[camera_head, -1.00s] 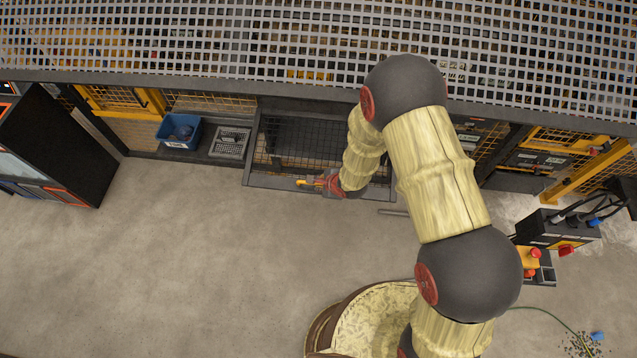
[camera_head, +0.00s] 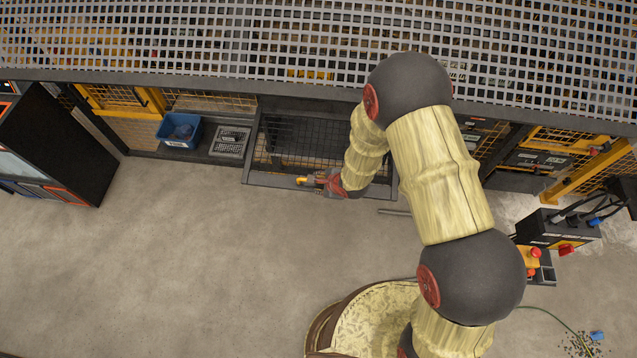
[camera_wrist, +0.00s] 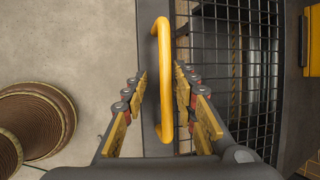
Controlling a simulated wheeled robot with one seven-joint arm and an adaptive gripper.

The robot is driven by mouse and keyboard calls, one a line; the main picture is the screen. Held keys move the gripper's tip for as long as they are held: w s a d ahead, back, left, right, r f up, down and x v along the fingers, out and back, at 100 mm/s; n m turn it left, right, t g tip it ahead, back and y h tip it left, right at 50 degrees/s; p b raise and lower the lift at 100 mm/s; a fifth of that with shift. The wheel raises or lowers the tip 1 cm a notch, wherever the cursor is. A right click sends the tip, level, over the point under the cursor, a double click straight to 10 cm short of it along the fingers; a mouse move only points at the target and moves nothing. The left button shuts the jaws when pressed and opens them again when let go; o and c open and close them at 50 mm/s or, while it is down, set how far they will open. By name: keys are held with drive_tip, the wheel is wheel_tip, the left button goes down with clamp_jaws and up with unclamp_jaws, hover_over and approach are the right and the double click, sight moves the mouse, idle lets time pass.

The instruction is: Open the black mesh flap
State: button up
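The black mesh flap (camera_head: 290,135) is a dark grid in a grey frame, low under the perforated deck in the head view. In the wrist view its mesh (camera_wrist: 240,50) fills the right of centre, beside a grey frame bar. A yellow handle (camera_wrist: 164,70) stands on that bar. My gripper (camera_wrist: 161,80) has one finger on each side of the handle, with gaps visible, so it is open around it. In the head view my gripper (camera_head: 318,182) is at the flap's front bar, and part of it is hidden by my arm.
A blue bin (camera_head: 179,132) and a grey crate (camera_head: 230,142) stand left of the flap. A dark cabinet (camera_head: 60,150) is at far left. A control box with a red button (camera_head: 534,253) is at right. The concrete floor (camera_head: 180,260) in front is mostly clear.

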drive_tip(key=v, duration=1.1)
drive_tip(key=shift+s, duration=0.1)
drive_tip(key=shift+c, duration=1.3)
